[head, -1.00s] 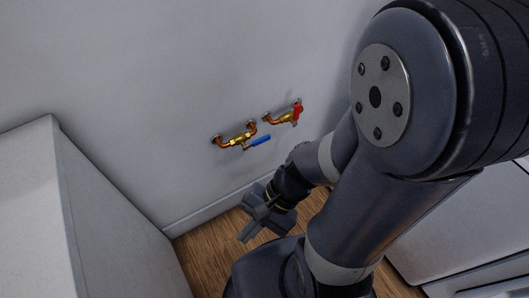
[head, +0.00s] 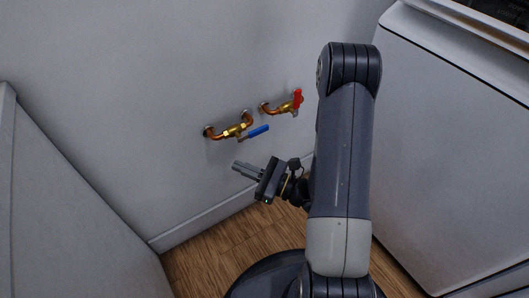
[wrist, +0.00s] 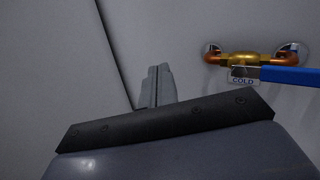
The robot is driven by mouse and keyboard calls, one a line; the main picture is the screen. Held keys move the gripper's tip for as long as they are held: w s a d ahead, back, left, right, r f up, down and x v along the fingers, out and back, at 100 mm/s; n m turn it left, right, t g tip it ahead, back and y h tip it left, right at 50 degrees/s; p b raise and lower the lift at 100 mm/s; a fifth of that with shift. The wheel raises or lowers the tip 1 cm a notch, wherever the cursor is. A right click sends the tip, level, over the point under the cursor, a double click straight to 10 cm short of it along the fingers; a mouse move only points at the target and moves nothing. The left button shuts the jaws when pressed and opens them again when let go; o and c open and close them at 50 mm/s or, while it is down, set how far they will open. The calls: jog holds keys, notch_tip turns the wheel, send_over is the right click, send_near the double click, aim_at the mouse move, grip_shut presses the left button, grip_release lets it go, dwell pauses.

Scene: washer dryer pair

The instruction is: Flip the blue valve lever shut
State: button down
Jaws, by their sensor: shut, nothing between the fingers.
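The blue valve lever (head: 258,131) sticks out from a brass valve (head: 236,131) on copper pipes at the wall. It points right, roughly in line with the pipe. In the wrist view the blue lever (wrist: 292,75) shows at the right edge, with a "COLD" tag (wrist: 243,80) beside it below the brass valve (wrist: 240,59). My gripper (head: 236,166) is shut and empty, below the lever in the head view and apart from it, its fingers pointing left. In the wrist view my gripper's fingers (wrist: 158,72) are together, left of the valve.
A second valve with a red handle (head: 298,100) is on the wall to the right of the blue one. A white appliance (head: 445,130) stands at the right, and a pale cabinet-like box (head: 70,210) at the left. Wooden floor (head: 215,260) shows between them.

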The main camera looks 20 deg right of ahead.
aim_at(253, 133)
jog(key=w+d+f+m+t+h+b, duration=0.3)
jog(key=d+f+m+t+h+b, duration=0.2)
jog(key=d+f, duration=0.6)
jog(key=f+m+t+h, duration=0.1)
jog(key=m+t+h, duration=0.1)
jog(key=m+h, duration=0.1)
jog(key=shift+d+f+t+h, duration=0.35)
jog(key=shift+d+t+h, duration=0.05)
jog(key=shift+h, duration=0.3)
jog(key=shift+w+r+p, duration=0.15)
jog(key=shift+p, duration=0.2)
jog(key=w+a+r+p, duration=0.3)
jog(key=w+r+p, duration=0.3)
jog(key=w+p, duration=0.2)
jog(key=shift+w, duration=0.55)
